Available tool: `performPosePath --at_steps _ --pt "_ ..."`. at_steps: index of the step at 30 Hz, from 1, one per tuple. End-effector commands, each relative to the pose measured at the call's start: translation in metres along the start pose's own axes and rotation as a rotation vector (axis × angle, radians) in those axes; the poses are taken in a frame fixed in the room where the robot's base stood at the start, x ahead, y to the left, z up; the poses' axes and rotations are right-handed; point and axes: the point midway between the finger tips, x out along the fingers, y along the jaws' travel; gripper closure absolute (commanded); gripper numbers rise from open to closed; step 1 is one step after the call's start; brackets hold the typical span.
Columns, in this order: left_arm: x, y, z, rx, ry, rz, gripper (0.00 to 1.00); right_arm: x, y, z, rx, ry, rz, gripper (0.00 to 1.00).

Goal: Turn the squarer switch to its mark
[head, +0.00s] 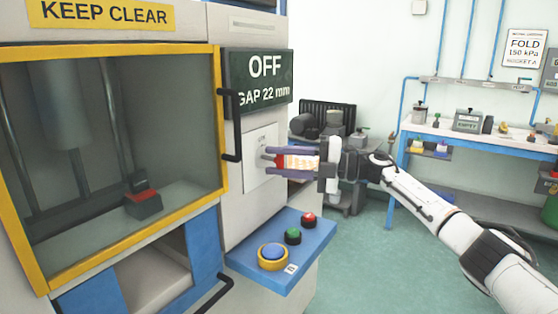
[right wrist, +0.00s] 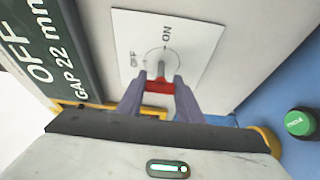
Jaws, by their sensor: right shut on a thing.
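The squarer switch (right wrist: 158,87) has a red grip and a grey shaft on a white plate (right wrist: 198,36) marked OFF and ON. In the right wrist view the shaft points up toward the ON side, though its exact alignment is hard to tell. In the head view the plate (head: 261,141) is on the machine's front, below the OFF display. My right gripper (head: 274,162) is shut on the switch, with one purple finger on each side of the red grip. The grip is mostly hidden in the head view. My left gripper is not in view.
The dark display (head: 262,79) reads OFF, GAP 22 mm. A blue shelf (head: 245,262) with red, green and blue buttons juts out below the switch. A black handle (head: 231,125) is left of the plate, beside the yellow-framed window. A workbench (head: 465,135) stands behind.

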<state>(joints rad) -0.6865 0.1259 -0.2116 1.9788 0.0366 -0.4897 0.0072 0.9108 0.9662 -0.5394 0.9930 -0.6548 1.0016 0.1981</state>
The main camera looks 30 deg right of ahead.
Motion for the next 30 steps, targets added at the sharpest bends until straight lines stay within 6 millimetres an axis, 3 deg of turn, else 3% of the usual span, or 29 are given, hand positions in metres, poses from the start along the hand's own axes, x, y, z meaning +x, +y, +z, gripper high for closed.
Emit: performPosePath --at_steps 16,17,20,30 --pt "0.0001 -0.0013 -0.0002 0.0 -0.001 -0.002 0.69 0.0 -0.0008 -0.0003 -0.027 0.001 -0.012 0.9" --pt "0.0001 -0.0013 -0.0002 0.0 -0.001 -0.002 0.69 -0.0001 -0.0008 -0.0003 -0.027 0.001 -0.012 0.66" --pt "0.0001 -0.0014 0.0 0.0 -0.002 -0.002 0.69 0.0 -0.0007 -0.0003 -0.026 0.001 -0.012 0.49" --pt "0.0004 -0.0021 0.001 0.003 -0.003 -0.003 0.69 -0.0028 -0.001 0.0002 -0.024 -0.001 -0.011 0.48"
